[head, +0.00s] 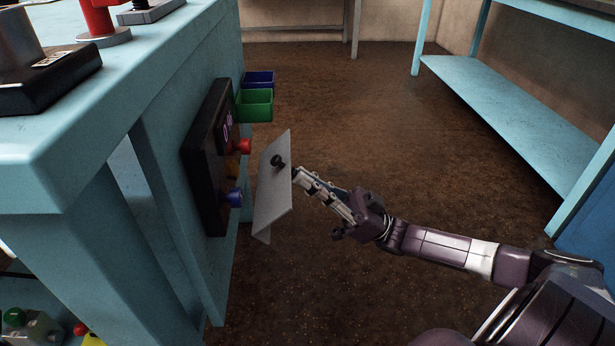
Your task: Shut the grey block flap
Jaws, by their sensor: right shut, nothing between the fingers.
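The grey flap (272,188) stands partly open in front of the dark block (207,160), which is fixed to the side of the light-blue bench. A small black knob (278,162) is on the flap's outer face. Coloured fittings show between block and flap: a red one (244,146) and a blue one (233,197). My right gripper (297,174) is shut and empty. Its fingertips are at the right edge of the flap, close to the knob; I cannot tell whether they touch it. My left gripper is not in view.
The light-blue bench (120,100) fills the left side. A green bin (254,106) and a blue bin (258,79) hang on its side beyond the block. Brown floor (350,100) is clear to the right, up to another light-blue bench with a shelf (510,115).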

